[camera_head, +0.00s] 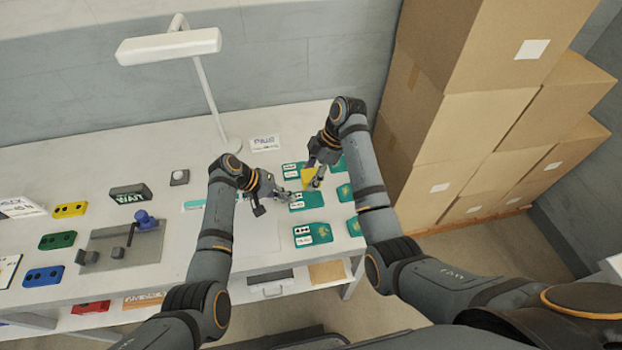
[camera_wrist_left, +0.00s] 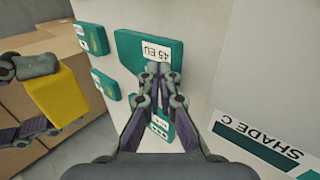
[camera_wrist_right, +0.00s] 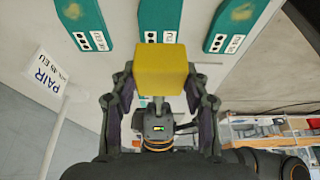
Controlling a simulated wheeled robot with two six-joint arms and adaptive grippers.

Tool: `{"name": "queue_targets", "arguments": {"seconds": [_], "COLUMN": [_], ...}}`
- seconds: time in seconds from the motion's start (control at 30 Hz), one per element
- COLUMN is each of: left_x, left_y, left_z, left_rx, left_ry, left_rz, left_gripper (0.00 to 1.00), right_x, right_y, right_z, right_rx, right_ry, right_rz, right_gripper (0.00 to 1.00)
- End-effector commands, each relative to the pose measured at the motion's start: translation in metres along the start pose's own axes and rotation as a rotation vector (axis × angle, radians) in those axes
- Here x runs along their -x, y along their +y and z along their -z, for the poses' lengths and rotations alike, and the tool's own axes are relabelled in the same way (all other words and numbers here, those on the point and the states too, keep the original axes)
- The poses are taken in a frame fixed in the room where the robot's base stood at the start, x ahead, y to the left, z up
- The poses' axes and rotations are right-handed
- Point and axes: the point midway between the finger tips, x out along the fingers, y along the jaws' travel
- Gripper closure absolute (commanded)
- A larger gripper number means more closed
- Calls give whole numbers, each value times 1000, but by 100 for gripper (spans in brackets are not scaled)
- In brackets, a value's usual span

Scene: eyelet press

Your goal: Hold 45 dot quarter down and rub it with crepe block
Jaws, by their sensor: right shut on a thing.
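The quarter marked 45 EU is a teal piece with a white label; it lies on the table in the head view (camera_head: 308,202) and shows in the left wrist view (camera_wrist_left: 130,45). My left gripper (camera_head: 287,192) has its fingertips together at the edge of that label in the left wrist view (camera_wrist_left: 160,72); whether they press on it I cannot tell. My right gripper (camera_wrist_right: 160,85) is shut on the yellow crepe block (camera_wrist_right: 161,68). The block (camera_head: 308,178) is just beyond the quarter in the head view; a gap to the table seems visible in the left wrist view (camera_wrist_left: 55,93).
Several other teal quarters lie around, one nearer (camera_head: 312,235) and one at the back (camera_head: 293,168). A sign (camera_head: 265,143) and a lamp (camera_head: 170,45) stand behind. Cardboard boxes (camera_head: 440,130) rise to the right. A grey press plate (camera_head: 120,246) is at left.

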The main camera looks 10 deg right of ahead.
Motion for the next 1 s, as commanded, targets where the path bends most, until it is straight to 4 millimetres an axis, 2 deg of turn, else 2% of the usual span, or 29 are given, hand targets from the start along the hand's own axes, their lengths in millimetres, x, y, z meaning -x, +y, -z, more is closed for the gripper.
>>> {"name": "queue_targets", "arguments": {"seconds": [0.57,1.0], "left_x": [1,31], "left_y": [0,26], "left_z": [-1,0], "left_rx": [2,1], "left_ry": [-2,-1], "left_rz": [3,1], "left_gripper": [100,100], "right_x": [2,40], "right_y": [0,0], "right_z": [1,17], "right_rx": [0,0], "right_ry": [0,0], "right_rz": [-1,-1], "right_gripper": [83,83]}}
